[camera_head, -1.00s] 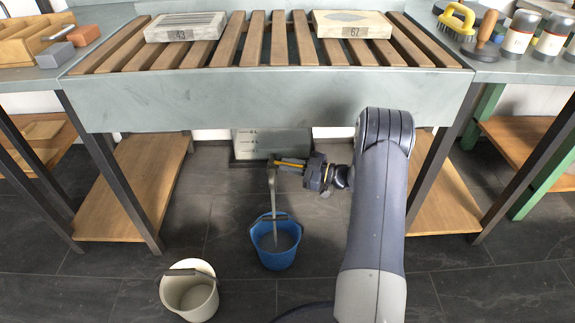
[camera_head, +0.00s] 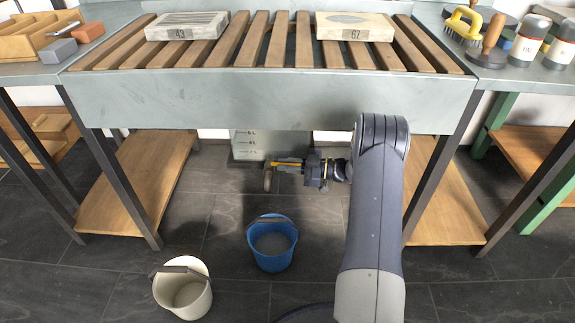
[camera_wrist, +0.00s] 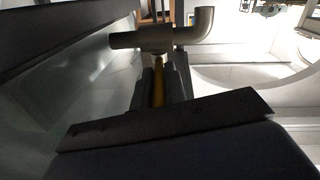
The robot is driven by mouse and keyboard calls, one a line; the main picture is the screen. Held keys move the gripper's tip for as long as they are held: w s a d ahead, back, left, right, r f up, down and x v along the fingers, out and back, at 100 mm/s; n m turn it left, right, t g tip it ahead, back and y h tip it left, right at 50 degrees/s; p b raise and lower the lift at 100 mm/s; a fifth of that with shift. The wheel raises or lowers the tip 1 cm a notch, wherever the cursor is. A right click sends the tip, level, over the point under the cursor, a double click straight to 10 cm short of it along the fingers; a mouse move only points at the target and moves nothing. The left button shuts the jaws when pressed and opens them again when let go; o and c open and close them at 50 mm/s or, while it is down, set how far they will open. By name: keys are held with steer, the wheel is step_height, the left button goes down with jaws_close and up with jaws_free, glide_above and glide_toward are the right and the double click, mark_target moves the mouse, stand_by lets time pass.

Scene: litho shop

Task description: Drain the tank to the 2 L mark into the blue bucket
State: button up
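The tank (camera_head: 272,143) under the slatted trough has level marks of 6 L, 4 L and 2 L; I cannot make out its liquid line. Its grey spout (camera_head: 268,181) points down, with no stream below it. The pipe and spout elbow also show in the wrist view (camera_wrist: 205,22). My gripper (camera_head: 300,164) is at the yellow valve lever (camera_head: 287,161). In the wrist view its dark fingers lie close along both sides of the lever (camera_wrist: 158,85) and appear shut on it. The blue bucket (camera_head: 272,262) stands upright below the spout, holding greyish liquid.
A cream bucket (camera_head: 185,300) stands at the front left on the dark tiled floor. The trough (camera_head: 270,98) overhangs the tank, with table legs and low wooden shelves (camera_head: 135,190) on both sides. Two stone slabs lie on the slats. Floor around the blue bucket is clear.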

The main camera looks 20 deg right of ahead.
steer(key=o, duration=0.5)
steer(key=shift+c, duration=0.2)
steer(key=p+v, duration=0.3)
steer(key=v, duration=0.7)
steer(key=shift+s+d, duration=0.25)
steer(key=shift+d, duration=0.05)
steer(key=shift+c, duration=0.4)
